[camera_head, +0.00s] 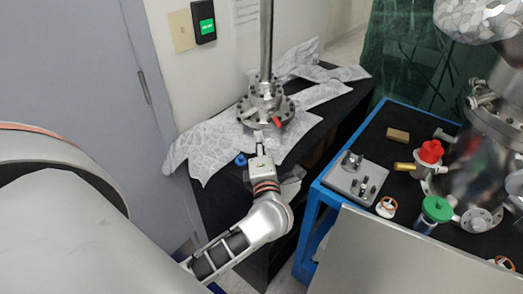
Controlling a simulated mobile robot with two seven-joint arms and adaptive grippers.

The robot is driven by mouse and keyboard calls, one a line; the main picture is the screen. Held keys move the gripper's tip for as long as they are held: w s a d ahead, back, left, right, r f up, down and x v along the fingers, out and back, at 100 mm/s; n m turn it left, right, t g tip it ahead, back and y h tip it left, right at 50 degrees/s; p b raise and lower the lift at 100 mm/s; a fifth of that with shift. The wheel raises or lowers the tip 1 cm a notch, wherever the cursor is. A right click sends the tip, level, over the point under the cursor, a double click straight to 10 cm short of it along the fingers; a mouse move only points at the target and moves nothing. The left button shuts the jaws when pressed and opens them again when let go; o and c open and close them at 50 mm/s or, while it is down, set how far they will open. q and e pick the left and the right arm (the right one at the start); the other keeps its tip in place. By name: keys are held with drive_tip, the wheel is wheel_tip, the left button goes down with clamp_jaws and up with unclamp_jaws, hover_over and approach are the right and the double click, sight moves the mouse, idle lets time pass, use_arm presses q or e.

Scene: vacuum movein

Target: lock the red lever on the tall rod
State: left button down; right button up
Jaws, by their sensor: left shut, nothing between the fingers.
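The tall rod (266,38) is a grey metal tube standing upright on a round bolted flange (265,103) on the black bench. The small red lever (277,122) shows at the front right of the flange. My left gripper (259,138) is shut and empty. In the picture its tip is just below the flange, a little left of the red lever; I cannot tell whether it touches the flange. My right gripper is not in view.
Crumpled foil (210,143) lies around the flange. A small blue cap (240,160) lies left of my gripper. At right, a blue-edged table (335,180) holds a grey fixture plate (345,182), a red-topped part (430,152), a green-capped part (437,208) and a metal chamber.

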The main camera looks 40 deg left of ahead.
sight(275, 120)
use_arm(q)
drive_tip(key=shift+x, duration=1)
drive_tip(key=w+d, duration=0.1)
drive_tip(key=w, duration=0.1)
drive_tip(key=shift+w+d+r, duration=0.3)
drive_tip(key=shift+w+d, duration=0.05)
drive_tip(key=shift+d, duration=0.05)
drive_tip(key=shift+w+d, duration=0.2)
drive_tip(key=shift+w, duration=0.1)
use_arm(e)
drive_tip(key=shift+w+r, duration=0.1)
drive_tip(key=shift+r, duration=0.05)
